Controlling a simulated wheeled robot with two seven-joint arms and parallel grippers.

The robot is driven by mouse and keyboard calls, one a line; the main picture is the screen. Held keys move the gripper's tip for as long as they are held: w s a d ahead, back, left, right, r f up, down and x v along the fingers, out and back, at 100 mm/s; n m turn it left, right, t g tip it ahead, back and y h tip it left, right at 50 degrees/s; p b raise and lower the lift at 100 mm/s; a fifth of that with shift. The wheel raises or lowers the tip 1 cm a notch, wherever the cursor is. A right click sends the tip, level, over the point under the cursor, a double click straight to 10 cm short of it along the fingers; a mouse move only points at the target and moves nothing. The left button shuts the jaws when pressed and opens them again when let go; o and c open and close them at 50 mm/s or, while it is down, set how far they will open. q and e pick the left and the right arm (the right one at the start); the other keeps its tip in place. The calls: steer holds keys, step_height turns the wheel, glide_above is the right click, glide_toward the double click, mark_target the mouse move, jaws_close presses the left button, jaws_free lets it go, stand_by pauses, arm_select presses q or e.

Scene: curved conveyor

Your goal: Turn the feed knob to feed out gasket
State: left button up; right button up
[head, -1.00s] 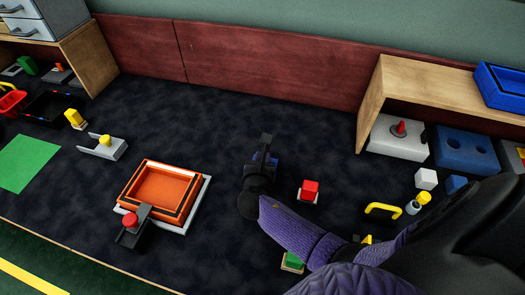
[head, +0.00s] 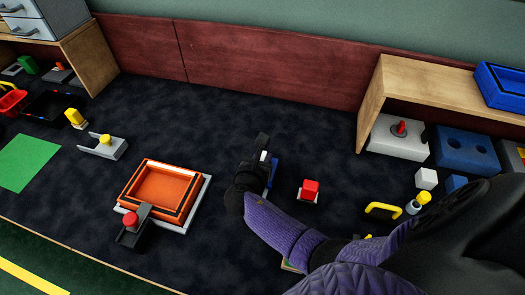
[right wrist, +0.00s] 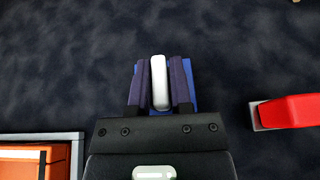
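A white bar-shaped knob (right wrist: 159,82) stands upright between the two fingers of my right gripper (right wrist: 160,85) in the right wrist view. The fingers press close on both of its sides. A blue base (right wrist: 193,92) shows behind the fingers, mostly hidden by them. In the head view my right gripper (head: 261,155) is right of the orange tray, with the white knob (head: 263,156) and a sliver of the blue base (head: 273,172) beside it. I cannot make out a gasket for certain. My left gripper is not in view.
An orange tray (head: 190,171) on a pale plate lies left of my right gripper, with a red-buttoned black part at its front. A red button block (head: 309,190) stands close on the right. A wooden shelf (head: 373,100) is at the back right. Bare dark mat lies behind the gripper.

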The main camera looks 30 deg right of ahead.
steer(key=o, duration=0.3)
steer(key=shift+o, duration=0.2)
steer(key=shift+r, duration=0.1)
steer(key=p+v, duration=0.4)
steer(key=v, duration=0.5)
steer(key=shift+s+a, duration=0.25)
steer(key=shift+a, duration=0.05)
steer(key=shift+r, duration=0.1)
